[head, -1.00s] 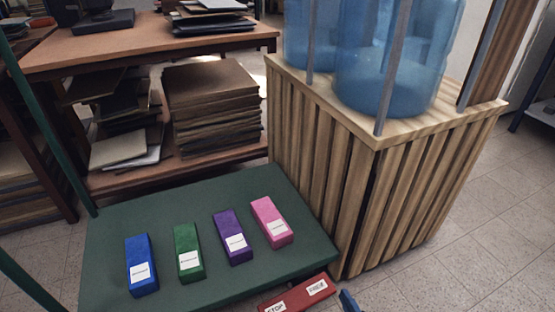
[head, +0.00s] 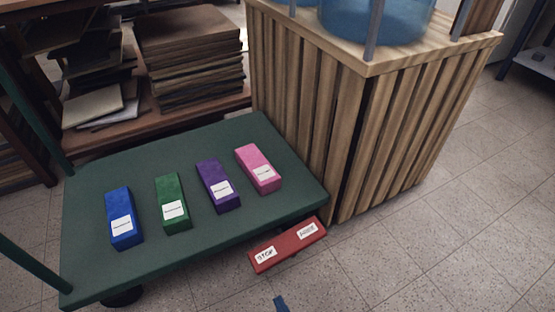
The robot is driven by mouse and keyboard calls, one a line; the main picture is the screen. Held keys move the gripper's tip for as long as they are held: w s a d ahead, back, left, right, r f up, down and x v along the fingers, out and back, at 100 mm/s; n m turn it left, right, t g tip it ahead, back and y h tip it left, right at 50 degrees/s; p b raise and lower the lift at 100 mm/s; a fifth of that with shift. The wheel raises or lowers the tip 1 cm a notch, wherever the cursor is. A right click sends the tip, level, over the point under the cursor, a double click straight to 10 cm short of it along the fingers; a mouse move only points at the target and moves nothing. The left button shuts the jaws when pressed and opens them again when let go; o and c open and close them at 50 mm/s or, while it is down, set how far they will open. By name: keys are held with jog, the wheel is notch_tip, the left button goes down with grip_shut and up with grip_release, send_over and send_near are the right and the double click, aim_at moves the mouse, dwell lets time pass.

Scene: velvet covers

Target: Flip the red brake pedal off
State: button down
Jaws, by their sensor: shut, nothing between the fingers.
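The red brake pedal (head: 287,246) sticks out beneath the front right edge of the green cart platform (head: 90,263), above the floor. It is a flat red bar with a white STOP label on its left half and another white label on its right half. Its left end sits lower in the picture than its right. The tip of my gripper (head: 280,303), a small dark blue piece, shows at the bottom edge, below the pedal in the picture and apart from it. It is shut and empty. The rest of the gripper is out of frame.
Blue (head: 123,217), green (head: 173,202), purple (head: 218,186) and pink (head: 258,168) boxes lie on the platform. A slatted wooden stand (head: 345,130) with water bottles stands close behind the pedal at right. The tiled floor (head: 420,255) is clear at front right.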

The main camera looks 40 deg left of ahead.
jog(key=b+x, duration=0.1)
jog(key=x, duration=0.1)
jog(key=b+x, duration=0.2)
jog(key=x, duration=0.1)
jog(key=b+x, duration=0.1)
jog(key=x, duration=0.1)
jog(key=shift+w+a+f, duration=0.1)
jog(key=shift+a+f, duration=0.1)
jog(key=shift+f, duration=0.15)
jog(key=shift+a+r+p, duration=0.25)
jog(key=shift+r+p, duration=0.05)
jog(key=shift+r, duration=0.75)
jog(key=shift+a+r+p, duration=0.25)
jog(key=shift+r+p, duration=0.05)
jog(key=shift+r, duration=0.8)
